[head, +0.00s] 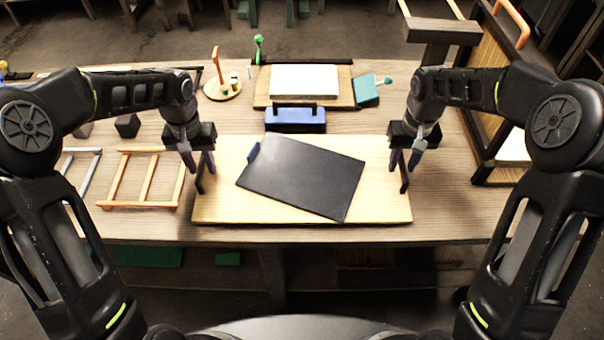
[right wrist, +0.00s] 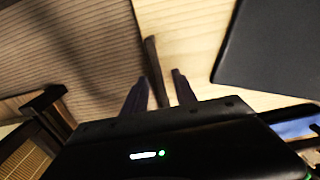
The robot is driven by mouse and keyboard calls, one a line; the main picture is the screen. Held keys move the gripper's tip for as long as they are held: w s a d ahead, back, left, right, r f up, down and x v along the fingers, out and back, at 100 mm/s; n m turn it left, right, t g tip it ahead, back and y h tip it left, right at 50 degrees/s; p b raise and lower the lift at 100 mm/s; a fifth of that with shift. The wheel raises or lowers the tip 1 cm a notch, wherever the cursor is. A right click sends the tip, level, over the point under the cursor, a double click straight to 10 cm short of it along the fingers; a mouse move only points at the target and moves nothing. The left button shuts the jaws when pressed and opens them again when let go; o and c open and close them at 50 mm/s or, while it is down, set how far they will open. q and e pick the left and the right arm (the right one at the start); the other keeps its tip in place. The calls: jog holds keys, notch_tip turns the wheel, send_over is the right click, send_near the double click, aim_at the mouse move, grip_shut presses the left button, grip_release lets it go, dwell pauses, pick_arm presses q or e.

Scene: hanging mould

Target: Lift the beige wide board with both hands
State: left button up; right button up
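The beige wide board (head: 225,205) lies flat on the table, with a dark upright handle at its left end (head: 199,181) and another at its right end (head: 404,180). A black flat panel (head: 303,176) lies askew on top of it. My left gripper (head: 199,168) points down over the left handle with its fingers apart. My right gripper (head: 404,166) points down over the right handle. In the right wrist view, the dark handle (right wrist: 152,60) stands between the two spread fingers, with a gap visible on at least one side. The board (right wrist: 190,40) shows beside it.
A blue box (head: 295,120) stands just behind the board. An orange wooden frame (head: 145,180) lies to the left, and a framed stand (head: 490,110) rises at the right. A white block (head: 304,79) sits further back.

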pick_arm(q)
grip_shut()
pick_arm(e)
grip_shut()
pick_arm(q)
jog(key=shift+r, duration=0.1)
pick_arm(e)
jog(key=shift+r, duration=0.1)
dwell(0.8)
